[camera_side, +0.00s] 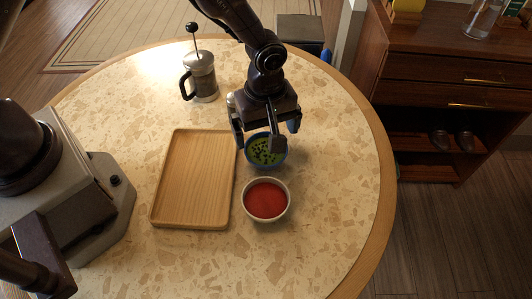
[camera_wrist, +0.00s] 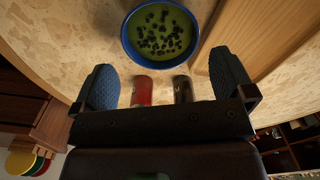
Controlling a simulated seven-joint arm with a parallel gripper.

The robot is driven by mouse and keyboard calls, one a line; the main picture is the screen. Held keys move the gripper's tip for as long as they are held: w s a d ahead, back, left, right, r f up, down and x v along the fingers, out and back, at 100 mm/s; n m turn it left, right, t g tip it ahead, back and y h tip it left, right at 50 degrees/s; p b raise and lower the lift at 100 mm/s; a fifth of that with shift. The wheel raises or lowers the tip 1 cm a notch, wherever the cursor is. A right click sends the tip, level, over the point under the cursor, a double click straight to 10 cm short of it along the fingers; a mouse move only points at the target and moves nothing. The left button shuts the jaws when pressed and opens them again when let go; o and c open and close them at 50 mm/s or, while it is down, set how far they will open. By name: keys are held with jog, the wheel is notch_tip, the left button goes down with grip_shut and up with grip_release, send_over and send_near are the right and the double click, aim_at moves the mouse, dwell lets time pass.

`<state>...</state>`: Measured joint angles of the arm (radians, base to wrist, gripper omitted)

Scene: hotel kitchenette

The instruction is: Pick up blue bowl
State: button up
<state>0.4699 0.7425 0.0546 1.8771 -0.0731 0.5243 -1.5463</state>
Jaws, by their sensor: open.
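The blue bowl (camera_side: 264,161) stands on the round table, holding green food with dark bits. My gripper (camera_side: 259,141) is above it, pointing down, with its fingers spread, and covers part of the bowl in the side view. In the wrist view the blue bowl (camera_wrist: 128,40) is at the top centre. There, my gripper (camera_wrist: 163,78) is open and empty, with one blue-padded finger on each side and the bowl beyond the fingertips. I cannot tell the exact height gap between fingers and rim.
A white bowl of red sauce (camera_side: 285,214) stands just in front of the blue bowl. A wooden tray (camera_side: 192,180) lies close to its left. A French press (camera_side: 203,78) stands at the back left. The table's right side (camera_side: 340,170) is clear.

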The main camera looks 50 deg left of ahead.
aim_at(266, 152)
jog(key=shift+d+f, duration=0.1)
jog(key=shift+f, duration=2.9)
jog(key=c, duration=0.8)
jog(key=shift+r, duration=0.1)
jog(key=shift+r, duration=0.55)
jog(key=s+a+r, duration=0.6)
jog(key=s+r, duration=0.5)
jog(key=s, duration=0.2)
jog(key=f, duration=0.6)
jog(key=shift+s+a+f, duration=0.1)
jog(key=shift+a+f, duration=0.2)
jog(key=shift+f, duration=2.4)
